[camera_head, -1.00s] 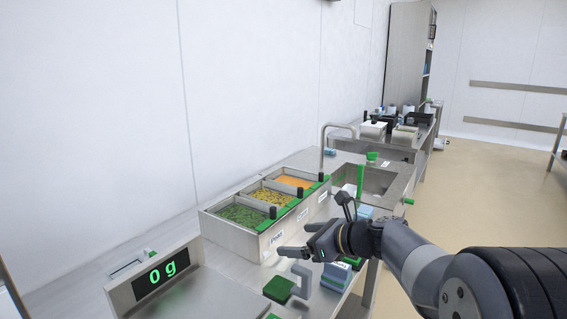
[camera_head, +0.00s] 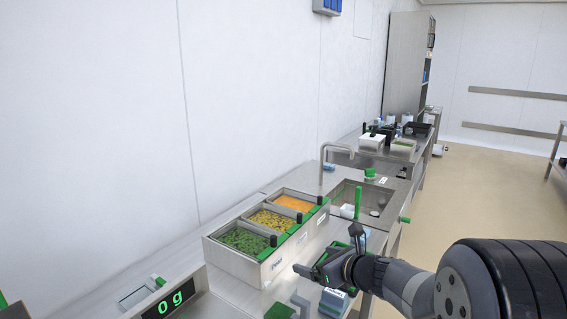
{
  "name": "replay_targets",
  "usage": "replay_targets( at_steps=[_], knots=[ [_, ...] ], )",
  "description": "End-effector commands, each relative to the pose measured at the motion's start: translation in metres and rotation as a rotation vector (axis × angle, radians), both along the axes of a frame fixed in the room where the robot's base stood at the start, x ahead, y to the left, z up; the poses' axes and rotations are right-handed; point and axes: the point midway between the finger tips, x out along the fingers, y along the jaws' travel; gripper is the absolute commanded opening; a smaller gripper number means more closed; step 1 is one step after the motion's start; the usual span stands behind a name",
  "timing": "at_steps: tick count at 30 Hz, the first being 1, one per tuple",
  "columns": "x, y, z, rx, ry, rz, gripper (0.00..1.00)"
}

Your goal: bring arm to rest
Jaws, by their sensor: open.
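My gripper (camera_head: 306,272) is open and empty. It is in front of the near right side of the steel food bin unit (camera_head: 232,262), above the counter. My arm comes in from the lower right. No object shows between the fingers. The bins hold green, yellow and orange food, with dark handles standing up at their right edge.
A scale display (camera_head: 170,300) reads 0 g at the lower left. A green block with a grey handle (camera_head: 281,311) is below my gripper. A sink (camera_head: 371,197) with a tap (camera_head: 322,160) lies behind. The floor (camera_head: 480,200) at right is clear.

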Motion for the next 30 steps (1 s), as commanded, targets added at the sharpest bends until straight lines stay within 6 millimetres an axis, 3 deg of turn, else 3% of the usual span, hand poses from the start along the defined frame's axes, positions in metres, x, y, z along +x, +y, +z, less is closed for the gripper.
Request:
replay_targets(
  at_steps=[7,30],
  knots=[
    [-0.003,-0.016,0.008,0.002,0.002,-0.089,0.90],
    [-0.027,-0.060,0.005,0.001,0.004,-0.317,0.90]
  ],
)
